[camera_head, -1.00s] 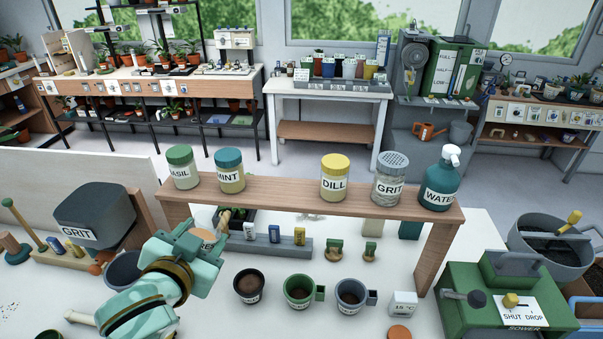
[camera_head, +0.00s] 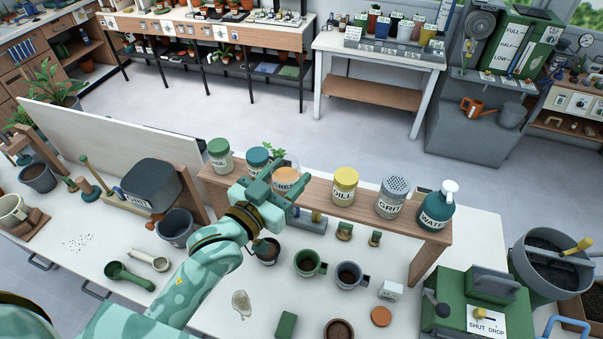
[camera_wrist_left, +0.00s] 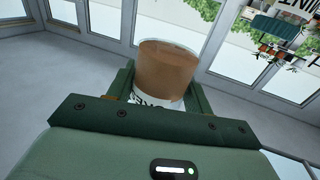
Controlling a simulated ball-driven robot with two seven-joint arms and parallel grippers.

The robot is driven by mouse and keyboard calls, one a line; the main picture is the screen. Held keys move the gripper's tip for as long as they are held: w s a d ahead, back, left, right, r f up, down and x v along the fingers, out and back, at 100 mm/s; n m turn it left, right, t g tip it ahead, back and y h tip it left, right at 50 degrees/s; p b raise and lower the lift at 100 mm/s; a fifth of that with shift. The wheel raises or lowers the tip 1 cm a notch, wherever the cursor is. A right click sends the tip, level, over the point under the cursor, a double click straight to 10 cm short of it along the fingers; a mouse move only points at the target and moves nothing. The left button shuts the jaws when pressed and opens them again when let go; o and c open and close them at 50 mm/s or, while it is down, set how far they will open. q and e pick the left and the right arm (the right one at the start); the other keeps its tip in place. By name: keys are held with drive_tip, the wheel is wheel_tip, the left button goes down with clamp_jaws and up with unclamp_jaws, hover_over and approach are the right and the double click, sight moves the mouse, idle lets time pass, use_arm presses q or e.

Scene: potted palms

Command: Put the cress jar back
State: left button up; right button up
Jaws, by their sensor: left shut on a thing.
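The cress jar (camera_head: 286,177), with an orange-brown top and a partly hidden label, is between the fingers of my left gripper (camera_head: 277,193). The gripper is shut on it. In the left wrist view the jar (camera_wrist_left: 166,70) stands up between the two fingers (camera_wrist_left: 160,98). In the head view it appears at the gap in the wooden shelf (camera_head: 317,208) between the mint jar (camera_head: 257,159) and the dill jar (camera_head: 344,186). The gripper hides its base, so I cannot tell whether it touches the shelf. My right gripper is not in view.
The basil jar (camera_head: 219,155) stands at the shelf's left end. The grit jar (camera_head: 391,197) and water bottle (camera_head: 437,206) stand to the right. Several pots and mugs, including a green mug (camera_head: 309,263), stand on the bench below. A grey grit hopper (camera_head: 152,183) is left.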

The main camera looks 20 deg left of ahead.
use_arm(q)
drive_tip(key=w+f, duration=0.2)
drive_tip(key=w, duration=0.1)
drive_tip(key=w+f, duration=0.3)
drive_tip(key=w+f+b, duration=0.1)
drive_tip(key=w+f, duration=0.1)
drive_tip(key=w, duration=0.2)
drive_tip(key=shift+f, duration=0.4)
drive_tip(key=shift+w+a+f, duration=0.1)
drive_tip(key=shift+w+f, duration=0.15)
wheel_tip(320, 180, down, 3)
drive_tip(key=shift+w+f+b, duration=0.15)
drive_tip(key=shift+f+b, duration=0.05)
drive_tip(key=shift+b, duration=0.25)
drive_tip(key=o, duration=1)
drive_tip(key=shift+f, duration=0.15)
drive_tip(key=shift+c, duration=0.2)
